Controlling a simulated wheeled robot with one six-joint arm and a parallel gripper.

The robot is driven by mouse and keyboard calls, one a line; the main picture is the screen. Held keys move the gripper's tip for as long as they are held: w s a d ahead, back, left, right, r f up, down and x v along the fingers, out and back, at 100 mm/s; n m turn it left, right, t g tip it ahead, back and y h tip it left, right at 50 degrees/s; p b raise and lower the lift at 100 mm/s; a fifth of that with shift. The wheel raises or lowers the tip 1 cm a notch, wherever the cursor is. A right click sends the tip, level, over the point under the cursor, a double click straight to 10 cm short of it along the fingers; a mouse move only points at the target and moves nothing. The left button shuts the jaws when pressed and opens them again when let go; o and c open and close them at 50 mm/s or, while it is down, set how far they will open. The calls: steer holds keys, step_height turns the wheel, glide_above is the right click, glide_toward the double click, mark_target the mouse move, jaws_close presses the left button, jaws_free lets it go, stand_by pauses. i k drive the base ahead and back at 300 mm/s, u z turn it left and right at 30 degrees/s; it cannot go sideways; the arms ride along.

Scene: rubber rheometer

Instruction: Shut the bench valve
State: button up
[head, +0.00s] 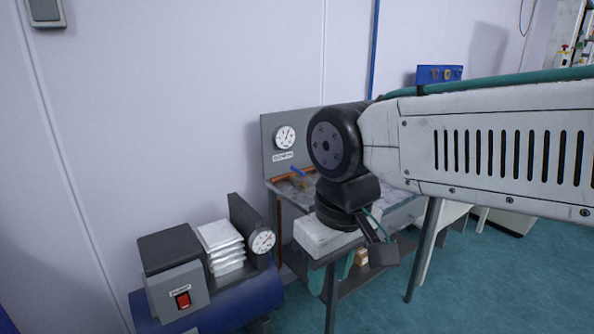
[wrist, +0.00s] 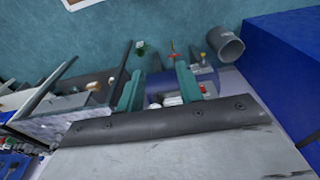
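The bench valve (head: 298,170) shows in the head view as a small blue lever on a copper pipe at the back of the bench. The lever appears to lie at an angle across the pipe. My gripper (wrist: 159,72) shows in the wrist view as two teal fingers held apart with nothing between them. In the head view it points downward in front of the bench, nearer the camera than the valve and to its right. Its fingers are mostly hidden there by its white body. I cannot make out the valve in the wrist view.
A panel with a gauge (head: 285,137) stands behind the valve. A blue compressor (head: 236,308) with a red switch (head: 183,300) stands left of the bench. The bench top (head: 375,200) is partly hidden by my arm. A grey bin (wrist: 226,45) shows in the wrist view.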

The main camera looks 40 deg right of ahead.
mark_target(299, 172)
steer(key=k, duration=0.55)
steer(key=z, duration=0.7)
steer(key=i, duration=1.75)
steer(key=u, duration=0.65)
